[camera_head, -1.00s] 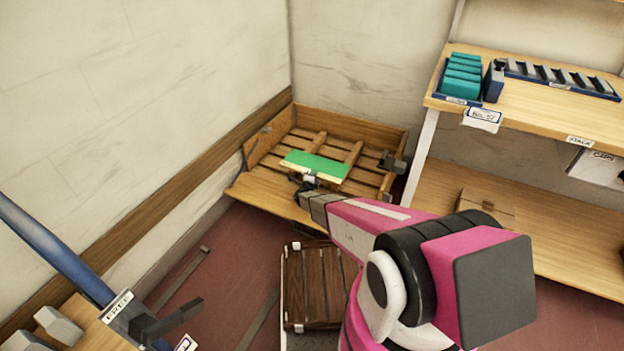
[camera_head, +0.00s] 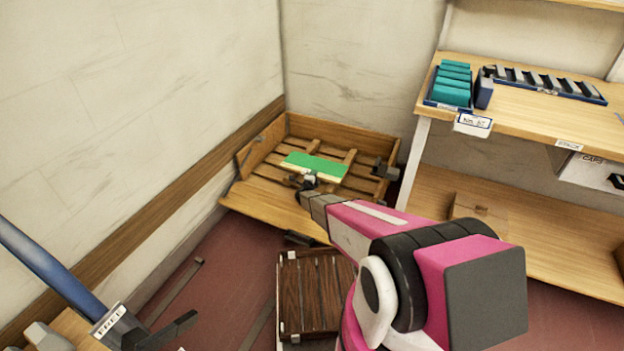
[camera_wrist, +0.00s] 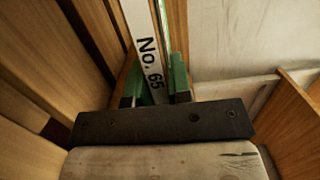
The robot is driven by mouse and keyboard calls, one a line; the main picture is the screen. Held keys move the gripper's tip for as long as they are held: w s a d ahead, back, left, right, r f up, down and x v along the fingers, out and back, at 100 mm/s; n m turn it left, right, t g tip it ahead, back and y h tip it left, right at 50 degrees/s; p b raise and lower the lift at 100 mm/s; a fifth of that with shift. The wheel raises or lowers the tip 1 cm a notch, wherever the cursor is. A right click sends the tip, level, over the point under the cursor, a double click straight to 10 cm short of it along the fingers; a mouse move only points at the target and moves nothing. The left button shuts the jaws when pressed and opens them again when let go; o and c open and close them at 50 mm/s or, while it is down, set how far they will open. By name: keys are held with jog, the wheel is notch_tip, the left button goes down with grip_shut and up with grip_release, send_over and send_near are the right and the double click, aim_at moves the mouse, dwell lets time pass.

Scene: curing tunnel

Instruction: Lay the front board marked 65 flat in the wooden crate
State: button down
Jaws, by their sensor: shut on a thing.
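The front board (camera_head: 315,166) shows a green face with a pale wood edge in the head view. It looks roughly level over the slatted floor of the wooden crate (camera_head: 350,136). I cannot tell whether it touches the slats. My gripper (camera_head: 306,183) is shut on the board's near edge, inside the crate's outline. In the wrist view, the white strip of the front board (camera_wrist: 148,50) reads "No. 65" and runs away from my gripper (camera_wrist: 156,92). Green pieces flank the strip. My arm hides part of the crate's near right side.
A dark slatted wooden piece (camera_head: 312,295) lies on the red floor in front of the crate. Walls close in behind and left. A shelf unit (camera_head: 510,115) with teal blocks (camera_head: 453,84) stands right. A blue bar (camera_head: 55,265) crosses lower left.

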jog(key=shift+x, duration=1.65)
jog(key=shift+d+f, duration=0.2)
jog(key=shift+f, duration=1.3)
jog(key=shift+f, duration=0.55)
jog(key=c, duration=1)
grip_release()
jog(key=shift+o, duration=0.2)
jog(key=shift+s, duration=0.1)
jog(key=v, duration=0.7)
jog(key=shift+s+a, duration=0.1)
jog(key=shift+s, duration=0.1)
